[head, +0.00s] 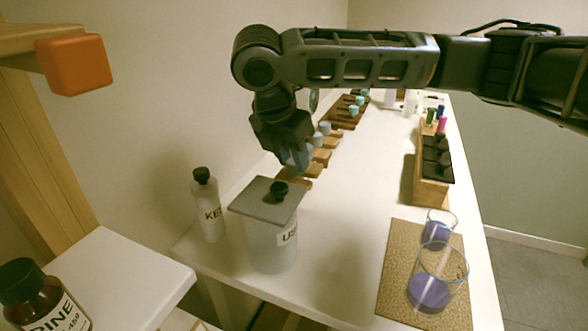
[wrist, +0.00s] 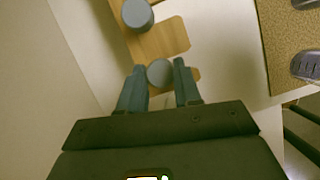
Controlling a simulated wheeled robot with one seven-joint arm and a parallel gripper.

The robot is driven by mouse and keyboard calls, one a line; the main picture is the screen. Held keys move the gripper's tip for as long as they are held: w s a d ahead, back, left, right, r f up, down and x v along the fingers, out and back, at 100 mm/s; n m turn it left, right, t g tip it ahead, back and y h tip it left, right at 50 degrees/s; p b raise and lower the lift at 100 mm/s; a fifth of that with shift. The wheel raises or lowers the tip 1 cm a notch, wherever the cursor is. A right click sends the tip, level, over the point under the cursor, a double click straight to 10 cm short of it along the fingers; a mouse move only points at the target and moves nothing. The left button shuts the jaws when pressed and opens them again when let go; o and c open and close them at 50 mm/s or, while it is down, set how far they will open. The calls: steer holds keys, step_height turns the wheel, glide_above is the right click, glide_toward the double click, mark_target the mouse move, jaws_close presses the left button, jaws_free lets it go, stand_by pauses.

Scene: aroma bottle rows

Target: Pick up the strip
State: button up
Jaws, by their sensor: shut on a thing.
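The pale wooden strip (head: 321,156) with several stepped tabs lies along the left side of the white table, with grey round knobs on it. It also shows in the wrist view (wrist: 163,41), running up and left from my fingers. My gripper (head: 297,160) points down over the near end of this row. In the wrist view, my gripper's fingers (wrist: 160,84) are shut on the nearest grey knob (wrist: 160,72), one finger on each side. A second grey knob (wrist: 137,14) stands free beyond it. My fingers partly hide the near tab. I cannot tell whether the strip touches the table.
A grey-lidded canister (head: 272,240) and a white bottle (head: 208,210) stand near-left. A darker strip with teal caps (head: 345,118) lies beyond. At right are a wooden rack (head: 432,190) and a cork mat (head: 398,262) with two purple-filled glasses. The table's middle is clear.

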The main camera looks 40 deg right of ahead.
steer(key=shift+r, duration=0.1)
steer(key=shift+c, duration=0.3)
step_height(320, 180, up, 18)
stand_by(0.6)
